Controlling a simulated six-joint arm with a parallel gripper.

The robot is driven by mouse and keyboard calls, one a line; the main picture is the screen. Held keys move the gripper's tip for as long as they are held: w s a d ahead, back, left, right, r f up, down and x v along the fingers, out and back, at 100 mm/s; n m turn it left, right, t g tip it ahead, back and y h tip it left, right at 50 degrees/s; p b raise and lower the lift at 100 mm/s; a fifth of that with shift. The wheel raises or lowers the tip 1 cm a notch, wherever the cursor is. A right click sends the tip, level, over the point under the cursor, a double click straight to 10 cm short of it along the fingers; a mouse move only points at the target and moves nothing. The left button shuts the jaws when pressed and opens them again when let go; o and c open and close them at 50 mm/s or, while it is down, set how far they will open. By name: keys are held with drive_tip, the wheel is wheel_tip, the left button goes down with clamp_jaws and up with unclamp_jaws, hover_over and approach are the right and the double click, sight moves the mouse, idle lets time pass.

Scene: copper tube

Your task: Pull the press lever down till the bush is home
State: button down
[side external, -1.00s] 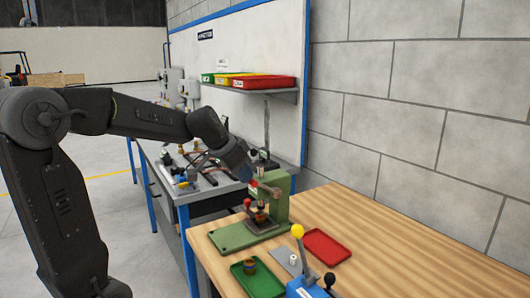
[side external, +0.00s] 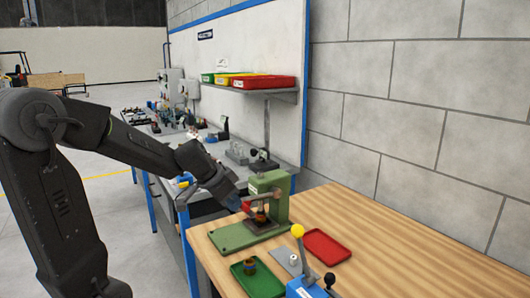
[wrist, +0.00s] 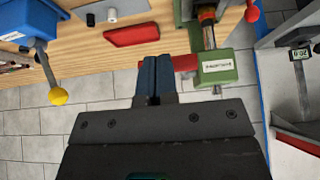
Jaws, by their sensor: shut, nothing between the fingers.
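The green press (side external: 270,187) stands on its green base at the back of the wooden bench, and also shows in the wrist view (wrist: 215,68). A copper-brown piece, perhaps the bush (wrist: 207,14), shows at the press's working spot. My gripper (side external: 242,205) is low at the left side of the press, close to a red part (side external: 248,206) there. In the wrist view my gripper (wrist: 155,62) is shut, with a red bar (wrist: 185,62) just right of its fingers. I cannot tell whether they touch. A red knob (wrist: 252,14) shows at the upper right.
A blue fixture (side external: 305,289) with a yellow-knobbed lever (side external: 298,231) stands at the bench front. A green tray (side external: 257,280) holding a round part, a grey plate (side external: 288,261) and a red tray (side external: 327,246) lie nearby. The bench's right side is clear.

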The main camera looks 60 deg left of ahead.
idle(0.4)
drive_tip(key=s+r, duration=0.8)
drive_tip(key=s, duration=0.3)
drive_tip(key=d+f, duration=0.2)
drive_tip(key=d, duration=0.7)
drive_tip(key=s+d+f+g, duration=0.1)
drive_tip(key=d+f, duration=0.1)
drive_tip(key=d, duration=0.7)
drive_tip(key=shift+s+d+f, duration=0.15)
drive_tip(key=shift+s+d, duration=0.05)
drive_tip(key=shift+s, duration=0.05)
